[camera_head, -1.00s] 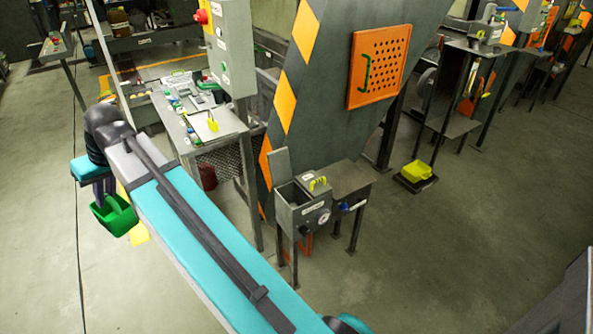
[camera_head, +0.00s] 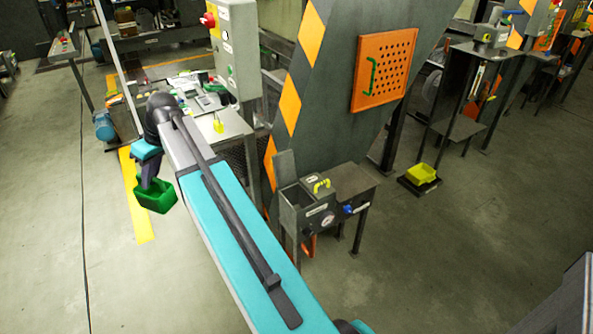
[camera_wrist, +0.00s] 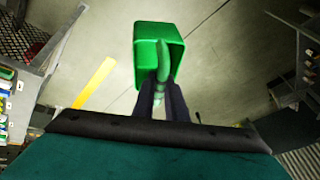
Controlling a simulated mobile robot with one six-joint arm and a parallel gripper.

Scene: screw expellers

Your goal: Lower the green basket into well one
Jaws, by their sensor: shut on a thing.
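The green basket (camera_head: 155,196) hangs from my gripper (camera_head: 150,180) above the bare floor, left of the machine in the head view. In the wrist view my gripper (camera_wrist: 161,100) is shut on the handle of the green basket (camera_wrist: 148,40), and the basket looks empty. A small grey metal stand (camera_head: 318,208) with an open-topped box stands to the right of the basket, well apart from it. A yellow handle (camera_head: 321,185) shows at that box's top. I cannot tell from its labels which well is well one.
A bench (camera_head: 205,125) with papers and small items stands behind my arm. A large grey panel with orange stripes (camera_head: 330,90) rises behind the stand. A yellow bin (camera_head: 420,173) sits on a low platform at right. The floor between is clear.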

